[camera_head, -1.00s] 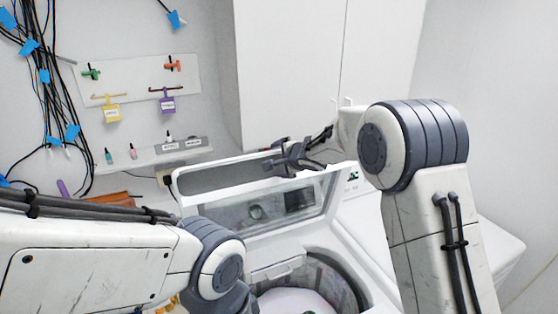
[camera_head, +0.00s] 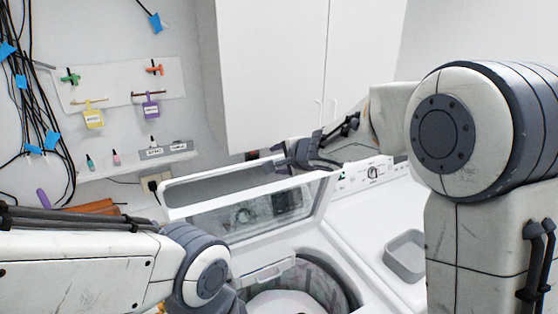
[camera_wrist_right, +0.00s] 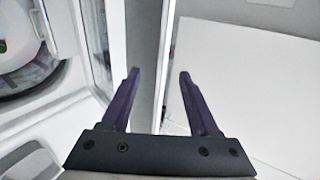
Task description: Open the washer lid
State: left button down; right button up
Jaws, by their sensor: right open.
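The washer lid (camera_head: 182,232) is white-framed with a see-through window. In the head view it stands raised and tilted above the open washer drum (camera_head: 300,284). My right gripper (camera_head: 286,160) is at the lid's upper edge, toward its right end. In the right wrist view, my right gripper (camera_wrist_right: 159,74) has its two dark fingers spread apart. A pale upright strip, seemingly the lid's edge (camera_wrist_right: 147,60), shows between them; I cannot tell whether they touch it. The drum also shows at the left there (camera_wrist_right: 35,75). My left arm comes in from the left; its gripper is hidden.
A second white machine with a control dial (camera_head: 373,172) stands to the right, a grey bin (camera_head: 405,256) on its top. White wall cabinets (camera_head: 270,75) hang behind the lid. Cables (camera_head: 35,110) and a tool board (camera_head: 120,90) are on the left wall.

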jog(key=shift+d+f, duration=0.2)
jog(key=shift+f, duration=0.05)
jog(key=c, duration=0.5)
jog(key=shift+t+y, duration=0.5)
jog(key=shift+y, duration=0.3)
jog(key=d+f+b, duration=0.1)
jog(key=b, duration=0.1)
jog(key=w+d+f+b, duration=0.1)
jog(key=d+f+b, duration=0.1)
jog(key=w+d+f+b, duration=0.1)
jog(key=d+b, duration=0.1)
jog(key=shift+d+f, duration=0.2)
jog(key=shift+f, duration=0.1)
grip_shut()
jog(key=s+d+f+t+y+b, duration=0.15)
jog(key=d+t+b, duration=0.25)
jog(key=d+b, duration=0.5)
jog(key=s+d+f+t+b, duration=0.1)
jog(key=s+d+t+b, duration=0.2)
jog(key=d, duration=0.9)
jog(key=p+x, duration=0.6)
jog(key=x, duration=0.9)
